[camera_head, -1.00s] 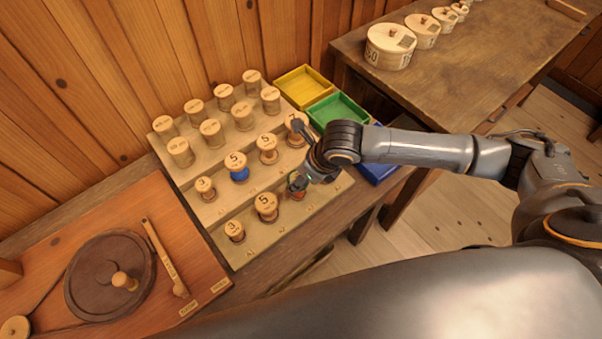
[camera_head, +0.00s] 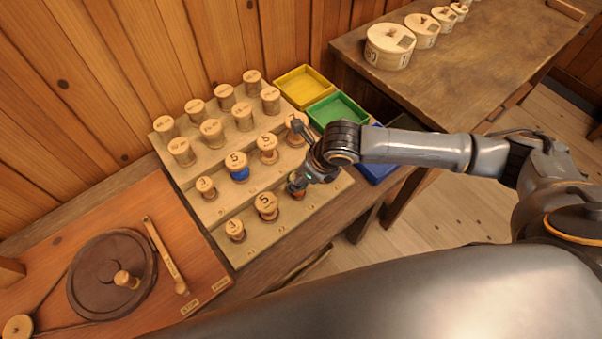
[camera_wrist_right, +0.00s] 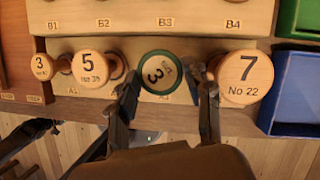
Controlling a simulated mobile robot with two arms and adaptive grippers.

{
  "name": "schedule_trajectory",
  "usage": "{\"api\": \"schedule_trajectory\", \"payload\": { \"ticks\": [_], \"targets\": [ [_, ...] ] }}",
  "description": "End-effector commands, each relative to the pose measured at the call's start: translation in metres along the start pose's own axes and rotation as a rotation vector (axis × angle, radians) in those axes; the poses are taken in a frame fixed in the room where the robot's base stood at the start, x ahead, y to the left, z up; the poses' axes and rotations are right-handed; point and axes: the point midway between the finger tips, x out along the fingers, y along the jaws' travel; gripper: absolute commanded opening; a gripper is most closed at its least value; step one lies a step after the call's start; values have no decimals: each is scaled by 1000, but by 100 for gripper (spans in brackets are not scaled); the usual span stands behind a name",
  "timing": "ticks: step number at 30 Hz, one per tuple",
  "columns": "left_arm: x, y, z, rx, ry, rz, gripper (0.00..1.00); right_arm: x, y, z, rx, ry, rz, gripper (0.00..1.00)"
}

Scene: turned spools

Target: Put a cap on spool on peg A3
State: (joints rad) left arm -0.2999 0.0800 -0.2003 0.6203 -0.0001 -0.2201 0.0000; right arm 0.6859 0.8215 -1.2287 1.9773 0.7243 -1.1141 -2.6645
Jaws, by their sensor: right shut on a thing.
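A round wooden face marked 3 with a green rim (camera_wrist_right: 165,72) lies between the fingers of my right gripper (camera_wrist_right: 168,88) in the wrist view, in the front row beside the A3 label. I cannot tell cap from spool top there. In the head view my right gripper (camera_head: 300,182) is down at the front row, shut at a spool with orange thread (camera_head: 296,188) that it partly hides. To its left in the wrist view stand spools marked 5 (camera_wrist_right: 90,67) and 3 (camera_wrist_right: 42,66). To its right is one marked 7 (camera_wrist_right: 247,76).
The stepped rack (camera_head: 225,208) holds several spools close together. Yellow (camera_head: 303,83), green (camera_head: 338,108) and blue (camera_head: 378,170) trays stand right of it. A board with a dark wheel (camera_head: 100,290) lies to the left. Lidded round boxes (camera_head: 388,58) stand on the far table.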

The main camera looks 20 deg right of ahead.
Motion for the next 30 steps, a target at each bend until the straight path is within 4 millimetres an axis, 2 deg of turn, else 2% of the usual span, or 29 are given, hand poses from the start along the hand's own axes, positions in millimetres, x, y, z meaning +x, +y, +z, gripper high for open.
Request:
{"api": "schedule_trajectory", "payload": {
  "ticks": [26,27,28,30],
  "targets": [
    [7,0,1,-1,0,0,61,12,0,-5,0,1,1,32],
    [6,0,1,0,0,0,61,11,0,-5,0,1,1,55],
    [6,0,1,-1,0,0,61,11,0,-5,0,1,1,59],
    [6,0,1,-1,0,0,61,11,0,-5,0,1,1,59]
  ]
}}
